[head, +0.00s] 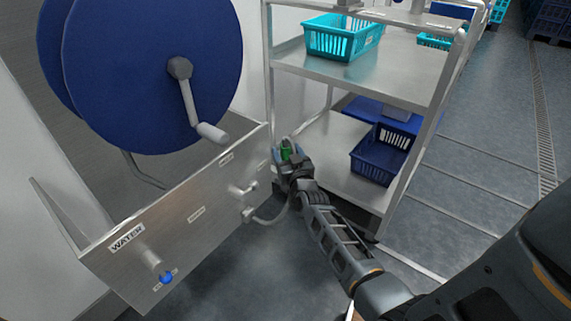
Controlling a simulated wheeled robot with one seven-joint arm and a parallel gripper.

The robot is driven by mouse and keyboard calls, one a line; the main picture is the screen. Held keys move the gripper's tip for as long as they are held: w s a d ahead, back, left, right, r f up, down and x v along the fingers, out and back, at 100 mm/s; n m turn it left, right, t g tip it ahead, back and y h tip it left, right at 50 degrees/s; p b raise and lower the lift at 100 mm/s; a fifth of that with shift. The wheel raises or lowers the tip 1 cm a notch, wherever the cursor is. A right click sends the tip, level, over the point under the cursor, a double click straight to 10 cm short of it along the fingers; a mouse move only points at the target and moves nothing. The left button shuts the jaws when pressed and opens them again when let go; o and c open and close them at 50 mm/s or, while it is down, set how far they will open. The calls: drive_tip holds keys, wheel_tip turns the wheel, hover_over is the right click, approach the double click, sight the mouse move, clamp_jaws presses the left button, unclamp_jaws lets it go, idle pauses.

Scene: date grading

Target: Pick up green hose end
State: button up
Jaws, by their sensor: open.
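The green hose end (286,152) is a small green piece beside the right edge of the metal water panel (190,220). My gripper (284,158) is at the green piece, with its fingers around or beside it; the view is too small to tell whether they touch. My gripper is open. A grey hose (268,219) curves from a fitting on the panel up toward my gripper. My gripper and wrist hide part of the green piece and of the hose.
A blue hose reel (130,70) with a crank (195,105) stands above the panel. A metal shelf cart (380,72) holds a turquoise basket (342,38) and a dark blue crate (380,155), close right of my gripper. Open floor (465,200) lies to the right.

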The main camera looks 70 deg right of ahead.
drive_tip(key=shift+w+d, duration=0.45)
drive_tip(key=shift+d, duration=0.1)
drive_tip(key=shift+c, duration=0.3)
drive_tip(key=c, duration=1.1)
drive_tip(key=shift+r, duration=0.15)
